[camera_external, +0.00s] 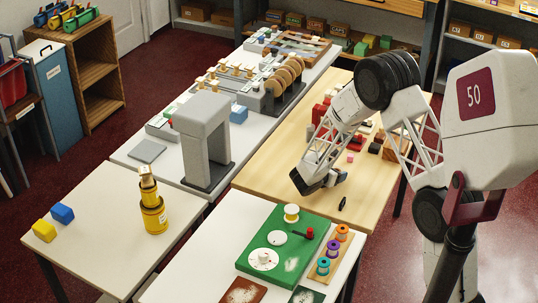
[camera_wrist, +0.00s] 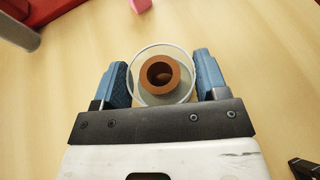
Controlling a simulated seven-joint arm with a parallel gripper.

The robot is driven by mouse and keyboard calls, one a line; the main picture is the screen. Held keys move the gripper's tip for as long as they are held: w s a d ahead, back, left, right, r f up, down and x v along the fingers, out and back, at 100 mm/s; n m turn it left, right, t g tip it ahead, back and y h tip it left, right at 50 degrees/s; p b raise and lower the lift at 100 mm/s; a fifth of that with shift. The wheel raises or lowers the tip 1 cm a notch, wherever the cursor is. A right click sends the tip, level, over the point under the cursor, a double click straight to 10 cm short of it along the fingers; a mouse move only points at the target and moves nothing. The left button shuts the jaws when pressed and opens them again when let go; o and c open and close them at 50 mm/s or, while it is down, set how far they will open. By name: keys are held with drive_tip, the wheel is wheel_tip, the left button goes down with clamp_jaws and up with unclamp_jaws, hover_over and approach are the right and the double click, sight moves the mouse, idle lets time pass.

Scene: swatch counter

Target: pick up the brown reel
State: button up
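The brown reel (camera_wrist: 149,72), a short hollow brown cylinder on a clear, pale round disc (camera_wrist: 140,94), shows in the wrist view between my two blue fingertips. My gripper (camera_wrist: 162,78) is open, with one finger to the left and one to the right of the disc. The fingers are very close to its edges; I cannot tell whether they touch. In the external view my gripper (camera_external: 320,182) is low over the wooden table, pointing down, and the reel is hidden behind it.
Red blocks (camera_external: 320,113) and brown boxes (camera_external: 390,150) are behind my gripper on the wooden table (camera_external: 265,172). A small dark object (camera_external: 343,204) lies nearby on the right. A green board (camera_external: 262,237) and colored spools (camera_external: 333,248) are on the front white table.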

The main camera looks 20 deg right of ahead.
drive_tip(key=c, duration=0.3)
drive_tip(key=shift+c, duration=0.2)
drive_tip(key=shift+r, duration=0.1)
drive_tip(key=shift+r, duration=0.65)
drive_tip(key=shift+s+r, duration=0.25)
drive_tip(key=shift+r, duration=0.3)
drive_tip(key=shift+s+r, duration=0.25)
drive_tip(key=shift+r, duration=0.25)
drive_tip(key=s, duration=0.5)
drive_tip(key=s+r, duration=0.1)
drive_tip(key=s, duration=0.9)
drive_tip(key=shift+d+r, duration=0.15)
drive_tip(key=shift+r, duration=0.05)
